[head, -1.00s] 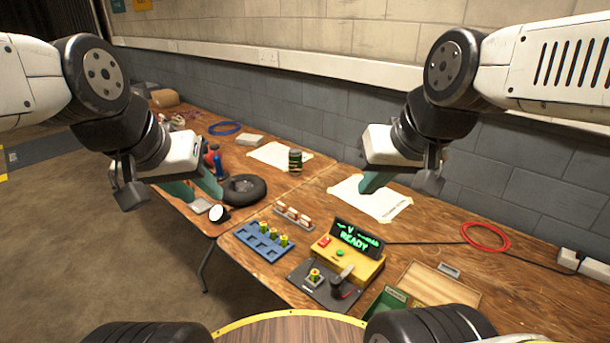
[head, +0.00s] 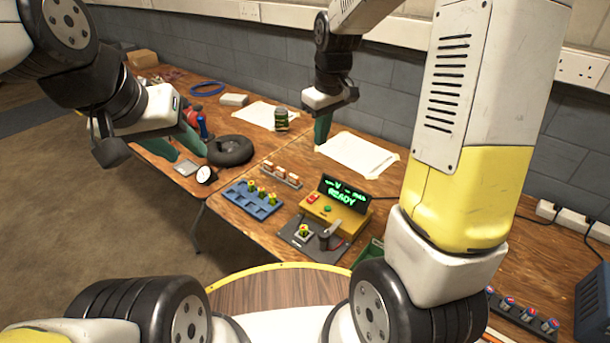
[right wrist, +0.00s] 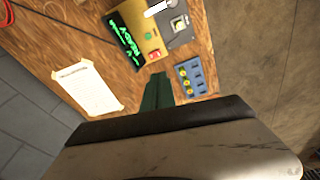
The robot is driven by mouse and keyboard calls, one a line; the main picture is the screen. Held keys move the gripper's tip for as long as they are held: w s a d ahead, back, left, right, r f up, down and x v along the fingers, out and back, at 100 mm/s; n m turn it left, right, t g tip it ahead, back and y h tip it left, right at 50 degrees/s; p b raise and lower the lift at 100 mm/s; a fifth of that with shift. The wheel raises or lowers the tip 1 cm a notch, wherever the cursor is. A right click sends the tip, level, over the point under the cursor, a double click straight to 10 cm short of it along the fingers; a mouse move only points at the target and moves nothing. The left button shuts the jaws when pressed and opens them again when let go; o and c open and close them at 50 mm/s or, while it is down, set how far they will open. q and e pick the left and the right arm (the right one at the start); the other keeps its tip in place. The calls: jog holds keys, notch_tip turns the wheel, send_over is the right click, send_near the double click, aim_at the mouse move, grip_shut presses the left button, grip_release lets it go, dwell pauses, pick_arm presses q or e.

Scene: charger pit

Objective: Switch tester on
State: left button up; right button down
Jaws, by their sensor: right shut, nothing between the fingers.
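The tester is a yellow box (head: 345,218) with a lit display (head: 344,194) whose green text includes READY. It has a red button (head: 313,198) and a green button (head: 327,209). A dark plate in front holds a small yellow-green piece (head: 303,232) beside a lever (head: 325,240). The tester also shows at the top of the right wrist view (right wrist: 149,42). My right gripper (head: 322,140) is shut and empty, above the table behind the tester; its green fingers show in the right wrist view (right wrist: 157,92). My left gripper (head: 175,148) is open and empty, left of the tester.
A blue tray (head: 237,201) with several yellow-green pieces stands left of the tester. A rack (head: 281,176), a tape roll (head: 230,151), a green can (head: 281,119) and taped paper (head: 358,155) lie around. A green box (head: 368,255) is partly hidden by my right arm.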

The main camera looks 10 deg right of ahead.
aim_at(311, 200)
jog(key=w+a+f+n+g, duration=0.1)
jog(key=w+f, duration=0.3)
jog(key=f, duration=0.5)
jog(key=shift+w+a+f+n+g+h, duration=0.15)
jog(key=shift+w+a+n+g+h, duration=0.2)
jog(key=shift+n, duration=0.35)
notch_tip(311, 200, down, 14)
jog(key=shift+s+f, duration=0.15)
jog(key=shift+f, duration=0.1)
